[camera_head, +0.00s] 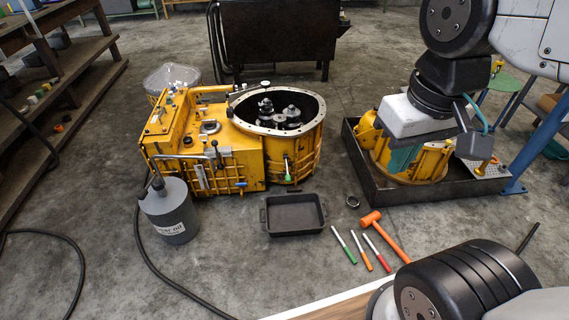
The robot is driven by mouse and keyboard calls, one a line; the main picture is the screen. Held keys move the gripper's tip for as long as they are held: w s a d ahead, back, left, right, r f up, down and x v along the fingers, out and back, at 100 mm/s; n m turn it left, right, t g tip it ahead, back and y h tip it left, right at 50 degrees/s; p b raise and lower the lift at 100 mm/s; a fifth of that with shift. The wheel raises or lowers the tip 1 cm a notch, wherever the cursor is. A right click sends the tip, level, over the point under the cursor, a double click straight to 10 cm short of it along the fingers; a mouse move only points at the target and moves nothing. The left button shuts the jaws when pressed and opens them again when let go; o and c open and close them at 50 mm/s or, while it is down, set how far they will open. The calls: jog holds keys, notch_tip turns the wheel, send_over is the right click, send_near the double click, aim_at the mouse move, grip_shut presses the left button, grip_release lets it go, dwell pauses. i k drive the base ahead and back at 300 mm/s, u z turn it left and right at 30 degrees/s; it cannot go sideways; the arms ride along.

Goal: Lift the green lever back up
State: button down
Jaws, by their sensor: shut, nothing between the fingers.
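Part of the yellow piece behind is hidden by my gripper.
A dark tray (448,190) holding a yellow part (432,165) stands on the right. A small black pan (294,229), several markers (361,250) and an orange hammer (383,232) lie in front. A grey oil can (170,212) with a hose stands left.

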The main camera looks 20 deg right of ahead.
aim_at(288, 179)
jog(key=u, duration=0.1)
jog(key=i, duration=1.65)
jog(key=u, duration=0.05)
